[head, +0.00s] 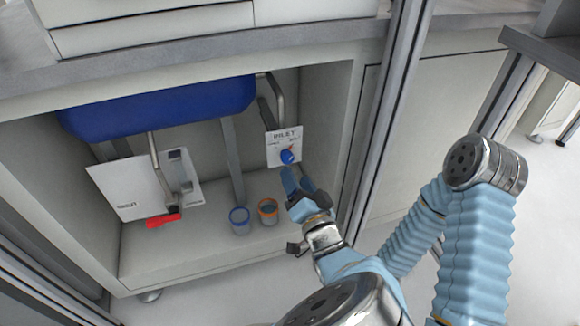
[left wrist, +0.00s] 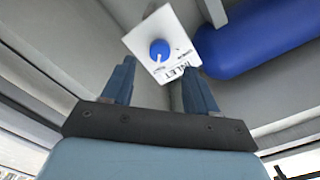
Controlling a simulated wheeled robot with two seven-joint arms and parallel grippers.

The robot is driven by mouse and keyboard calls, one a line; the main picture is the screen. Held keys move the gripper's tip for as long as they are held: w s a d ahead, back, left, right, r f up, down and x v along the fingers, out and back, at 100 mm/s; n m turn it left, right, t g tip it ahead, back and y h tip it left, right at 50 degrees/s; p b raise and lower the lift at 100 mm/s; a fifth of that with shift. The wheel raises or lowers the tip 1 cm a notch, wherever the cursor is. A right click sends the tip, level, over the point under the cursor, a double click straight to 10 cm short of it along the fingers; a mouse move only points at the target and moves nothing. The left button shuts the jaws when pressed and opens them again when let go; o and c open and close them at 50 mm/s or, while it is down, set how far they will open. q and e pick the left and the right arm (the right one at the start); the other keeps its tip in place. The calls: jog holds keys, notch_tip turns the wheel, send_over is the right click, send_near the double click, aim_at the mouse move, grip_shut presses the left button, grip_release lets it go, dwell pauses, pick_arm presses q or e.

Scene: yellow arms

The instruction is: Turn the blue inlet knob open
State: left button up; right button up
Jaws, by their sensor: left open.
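The blue inlet knob (head: 287,156) sits on a white plate marked INLET (head: 272,143) at the back of the cabinet. In the left wrist view the round knob (left wrist: 159,50) shows beyond the fingertips, on its tilted white plate (left wrist: 182,47). My left gripper (head: 298,178) is just below and in front of the knob in the head view. Its two dark blue fingers are apart with nothing between them, and the left wrist view (left wrist: 161,82) shows the knob ahead of the gap, apart from the fingers. My right gripper is not in view.
A blue tank (head: 160,108) hangs in the cabinet, and it shows in the left wrist view (left wrist: 255,38). A white panel with a red handle (head: 163,220) is at left. Two small cups, blue-rimmed (head: 240,221) and orange-rimmed (head: 267,210), stand on the cabinet floor. Grey pipes and posts stand near.

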aim_at(288, 161)
pick_arm(q)
jog(key=b+x, duration=0.1)
jog(key=x, duration=0.2)
jog(key=b+x, duration=0.1)
jog(key=x, duration=0.2)
jog(key=shift+w+f, duration=0.1)
jog(key=shift+f, duration=0.1)
jog(key=shift+w+a+r, duration=0.2)
jog(key=shift+w, duration=0.2)
jog(key=shift+c, duration=0.3)
jog(key=c, duration=1)
